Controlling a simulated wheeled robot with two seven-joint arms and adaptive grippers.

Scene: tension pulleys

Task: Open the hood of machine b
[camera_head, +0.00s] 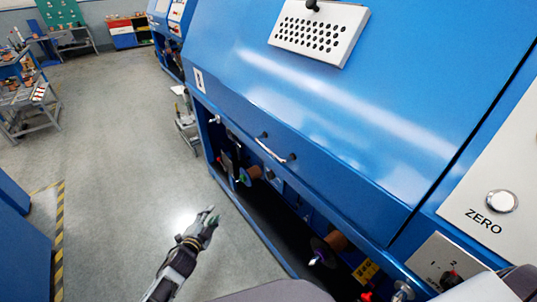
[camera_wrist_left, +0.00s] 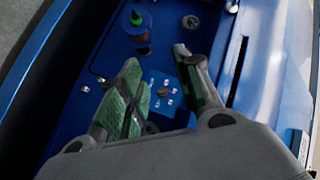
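Machine b (camera_head: 199,80), marked by a letter plate that looks like a B, fills the middle and right of the head view. Its large blue hood (camera_head: 330,110) is down, with a thin pale handle (camera_head: 270,150) on its lower front edge. My left gripper (camera_head: 210,214) is below and left of the handle, over the floor in front of the machine, apart from the hood. In the left wrist view its green-padded fingers (camera_wrist_left: 165,92) are spread with nothing held between them. The handle is not clear in that view. My right gripper is not in view.
Below the hood is an open bay with spools (camera_head: 335,241) and a dark shaft area. A control panel with a ZERO button (camera_head: 501,201) is at the right. A small stand (camera_head: 186,120), a workbench (camera_head: 30,105) and striped floor tape (camera_head: 59,240) lie left; the floor between is clear.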

